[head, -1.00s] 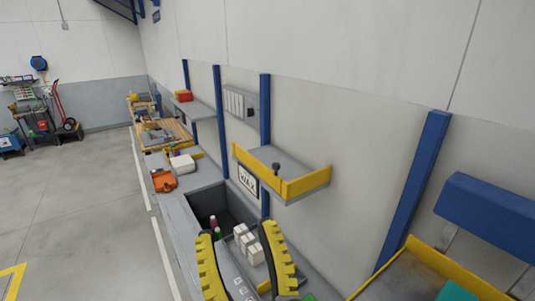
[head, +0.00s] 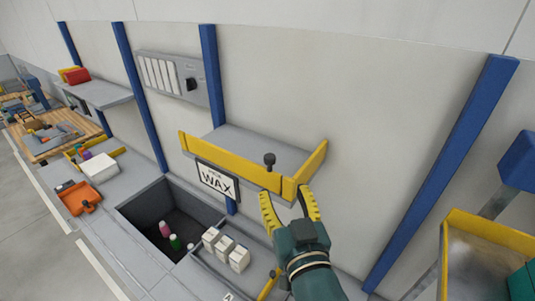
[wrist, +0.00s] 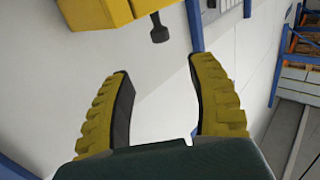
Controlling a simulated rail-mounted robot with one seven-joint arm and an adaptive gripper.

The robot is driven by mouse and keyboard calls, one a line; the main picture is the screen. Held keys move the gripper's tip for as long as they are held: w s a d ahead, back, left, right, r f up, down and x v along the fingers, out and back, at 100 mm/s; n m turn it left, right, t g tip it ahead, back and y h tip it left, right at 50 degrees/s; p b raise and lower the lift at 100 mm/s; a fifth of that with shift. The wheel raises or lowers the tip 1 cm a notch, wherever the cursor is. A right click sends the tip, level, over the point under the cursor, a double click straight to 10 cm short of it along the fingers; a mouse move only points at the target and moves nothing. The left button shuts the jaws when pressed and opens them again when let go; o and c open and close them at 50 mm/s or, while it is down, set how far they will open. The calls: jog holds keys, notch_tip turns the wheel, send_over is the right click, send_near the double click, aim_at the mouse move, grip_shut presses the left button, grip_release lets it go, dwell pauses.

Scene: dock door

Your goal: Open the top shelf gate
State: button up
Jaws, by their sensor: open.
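The top shelf (head: 245,145) is a grey shelf on the wall with a yellow gate (head: 230,163) along its front and a yellow side at its right end. A dark round knob (head: 269,160) stands out from the gate's front. My gripper (head: 288,200) is open and empty, just below and a little right of the knob, apart from it. In the wrist view my two yellow-padded fingers (wrist: 162,90) are spread. The knob (wrist: 159,30) shows beyond the fingertips, with the yellow gate (wrist: 95,12) at the upper left.
A WAX sign (head: 217,180) hangs below the shelf at left. A blue post (head: 440,175) and a yellow-edged tray (head: 490,232) stand at right. The wall between is clear.

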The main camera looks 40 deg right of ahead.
aim_at(271, 158)
jog(key=p+x, duration=0.3)
jog(key=x, duration=0.8)
jog(key=shift+w+d+r, duration=0.2)
jog(key=shift+w, duration=0.1)
jog(key=shift+w+d+f, duration=0.15)
jog(key=shift+w+d, duration=0.2)
jog(key=shift+w, duration=0.2)
grip_shut()
jog(key=shift+a, duration=0.15)
